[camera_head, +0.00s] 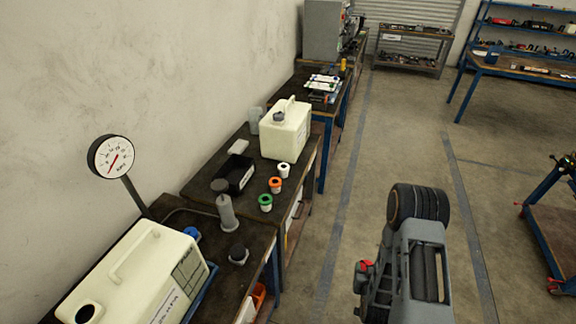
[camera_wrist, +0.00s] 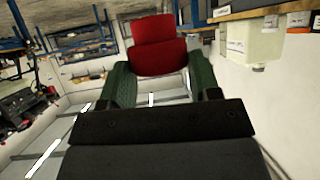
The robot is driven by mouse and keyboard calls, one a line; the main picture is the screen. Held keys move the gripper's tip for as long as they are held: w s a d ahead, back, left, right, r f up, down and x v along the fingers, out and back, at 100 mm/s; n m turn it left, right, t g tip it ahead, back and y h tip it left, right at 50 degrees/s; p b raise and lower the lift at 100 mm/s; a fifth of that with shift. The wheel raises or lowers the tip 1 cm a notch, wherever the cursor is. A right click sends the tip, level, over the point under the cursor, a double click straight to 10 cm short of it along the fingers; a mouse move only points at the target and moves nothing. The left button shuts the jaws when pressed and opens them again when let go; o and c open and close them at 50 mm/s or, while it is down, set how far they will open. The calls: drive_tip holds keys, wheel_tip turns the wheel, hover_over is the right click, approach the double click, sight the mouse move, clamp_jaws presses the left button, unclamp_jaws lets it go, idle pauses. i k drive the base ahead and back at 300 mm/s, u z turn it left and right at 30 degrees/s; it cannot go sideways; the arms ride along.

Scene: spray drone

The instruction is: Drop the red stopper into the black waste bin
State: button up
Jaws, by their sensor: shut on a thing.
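The red stopper (camera_wrist: 157,45) is held between the green-padded fingers of my gripper (camera_wrist: 160,78) in the wrist view. In the head view the stopper (camera_head: 366,267) shows as a small red spot at the left side of my arm, over the open floor. An open-topped black bin (camera_head: 238,174) sits on the middle workbench, against the wall side. My gripper is well to the right of the bin and apart from it. My own arm hides most of the fingers in the head view.
Near the bin stand a grey cylinder (camera_head: 226,212), cups with green (camera_head: 265,203), orange (camera_head: 275,186) and white (camera_head: 284,170) tops, and a cream canister (camera_head: 287,131). A larger cream tank (camera_head: 138,272) and a gauge (camera_head: 111,157) are at the left. The floor aisle is clear.

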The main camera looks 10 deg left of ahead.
sight(235, 174)
drive_tip(key=z, duration=0.8)
drive_tip(key=i, duration=2.3)
drive_tip(key=u, duration=2.85)
